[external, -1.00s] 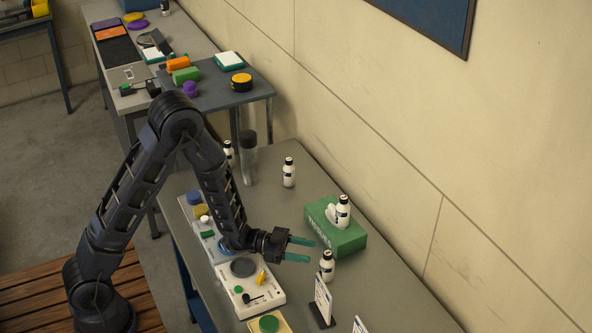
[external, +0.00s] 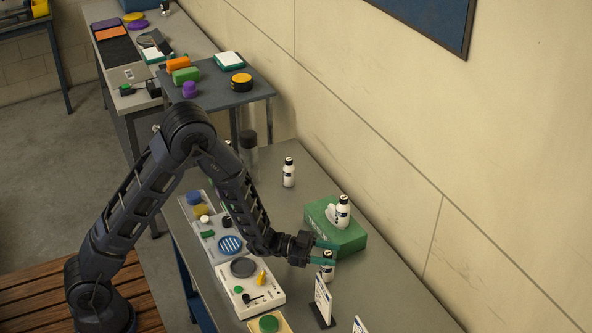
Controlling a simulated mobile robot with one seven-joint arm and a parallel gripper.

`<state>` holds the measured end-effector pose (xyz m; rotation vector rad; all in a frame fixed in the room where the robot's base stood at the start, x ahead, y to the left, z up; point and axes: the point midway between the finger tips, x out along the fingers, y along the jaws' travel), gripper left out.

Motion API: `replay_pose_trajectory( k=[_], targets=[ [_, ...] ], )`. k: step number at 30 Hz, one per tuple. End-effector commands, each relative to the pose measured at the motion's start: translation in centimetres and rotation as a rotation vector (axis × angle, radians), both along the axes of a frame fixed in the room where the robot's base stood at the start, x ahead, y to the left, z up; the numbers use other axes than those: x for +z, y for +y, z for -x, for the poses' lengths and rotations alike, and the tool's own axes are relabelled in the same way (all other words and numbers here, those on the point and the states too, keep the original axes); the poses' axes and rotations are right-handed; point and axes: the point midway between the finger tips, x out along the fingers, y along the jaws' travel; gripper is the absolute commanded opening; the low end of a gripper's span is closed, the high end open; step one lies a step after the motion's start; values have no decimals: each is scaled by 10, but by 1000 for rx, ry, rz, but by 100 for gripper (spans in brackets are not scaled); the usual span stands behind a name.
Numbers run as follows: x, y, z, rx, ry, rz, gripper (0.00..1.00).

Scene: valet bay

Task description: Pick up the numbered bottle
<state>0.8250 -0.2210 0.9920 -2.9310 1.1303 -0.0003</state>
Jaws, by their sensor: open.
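A small white bottle with a dark label (external: 327,271) stands on the grey bench, in front of a green tissue box. My gripper (external: 326,253) is open, its two teal fingers at the bottle's upper part. The fingers hide some of the bottle, and I cannot tell whether they touch it. Another bottle (external: 289,172) stands farther back on the bench. The numbers on the labels are too small to read.
The green tissue box (external: 348,240) stands just behind my gripper. A small upright sign (external: 323,300) stands close in front of the bottle. White trays with small parts (external: 262,300) line the bench's left edge.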

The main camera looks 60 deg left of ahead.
Motion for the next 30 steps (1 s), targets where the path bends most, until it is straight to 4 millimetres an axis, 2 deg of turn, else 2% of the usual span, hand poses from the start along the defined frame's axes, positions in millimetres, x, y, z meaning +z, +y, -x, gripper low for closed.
replay_pose_trajectory(
  k=[3, 9, 11, 23, 30],
  targets=[
    [0, 0, 0, 1, 0, 0, 48],
    [0, 1, 0, 1, 0, 0, 9],
    [0, 1, 0, 1, 0, 0, 0],
    [4, 1, 0, 1, -1, 0, 0],
    [34, 1, 0, 2, -6, 0, 0]
  ],
)
